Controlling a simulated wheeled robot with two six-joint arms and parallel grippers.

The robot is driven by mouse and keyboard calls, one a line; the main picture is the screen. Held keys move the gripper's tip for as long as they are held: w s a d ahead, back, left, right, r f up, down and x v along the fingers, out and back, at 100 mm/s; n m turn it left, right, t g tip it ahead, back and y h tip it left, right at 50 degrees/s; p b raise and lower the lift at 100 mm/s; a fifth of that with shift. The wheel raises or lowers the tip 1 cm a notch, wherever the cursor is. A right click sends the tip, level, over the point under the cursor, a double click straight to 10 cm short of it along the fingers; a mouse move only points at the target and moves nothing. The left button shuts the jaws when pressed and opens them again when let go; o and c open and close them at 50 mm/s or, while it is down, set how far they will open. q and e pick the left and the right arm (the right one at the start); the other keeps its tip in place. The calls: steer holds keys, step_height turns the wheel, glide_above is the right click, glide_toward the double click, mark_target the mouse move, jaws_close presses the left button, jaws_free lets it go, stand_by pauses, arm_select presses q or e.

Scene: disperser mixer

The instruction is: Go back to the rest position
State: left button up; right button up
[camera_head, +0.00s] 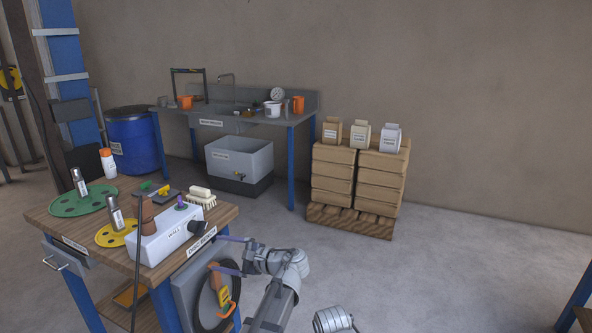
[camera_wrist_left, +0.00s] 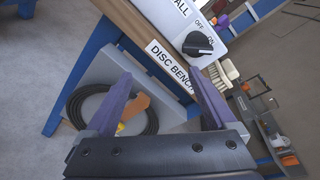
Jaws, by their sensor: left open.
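My left gripper (camera_head: 218,254) is open, with its two purple fingers apart and nothing between them. It is beside the right front edge of the wooden-topped disc bench (camera_head: 226,213), near the hanging panel (camera_head: 192,283). In the left wrist view, the open fingers (camera_wrist_left: 158,76) frame the "DISC BENCH" label and the bench edge. Whether a finger touches the bench is unclear. A white control box (camera_head: 160,238) with a black OFF/ON knob (camera_wrist_left: 198,43) stands on the bench, close beyond the fingers. My right gripper is not in view.
A green disc (camera_head: 83,200), a yellow disc (camera_head: 117,234) and a brush (camera_head: 201,199) lie on the bench. Stacked boxes (camera_head: 333,176) stand behind; the floor to the right is clear.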

arm_select(q)
steer(key=s+a+f+n+g+h, duration=0.1)
steer(key=s+f+n+g+h, duration=0.2)
steer(key=s+f+n+h, duration=0.5)
steer(key=s+d+f+n+g+h, duration=0.1)
steer(key=s+d+f+n+h, duration=0.2)
steer(key=s+d+f+h, duration=0.55)
steer(key=s+d+r+m+p, duration=0.1)
steer(key=s+d+r+p, duration=0.1)
steer(key=d+r+p, duration=0.2)
steer(key=s+d+r+m+y+p, duration=0.1)
steer(key=s+d+r+p, duration=0.2)
steer(key=r+p, duration=0.6)
steer(key=s+d+r+m+g+y+p, duration=0.1)
steer(key=s+d+r+p, duration=0.1)
steer(key=d+r+p, duration=0.2)
step_height(320, 180, up, 3)
steer(key=p, duration=0.4)
steer(key=shift+s+d, duration=0.15)
steer(key=shift+d, duration=0.2)
steer(key=shift+f+y, duration=0.15)
steer(key=shift+y, duration=0.1)
stand_by(0.6)
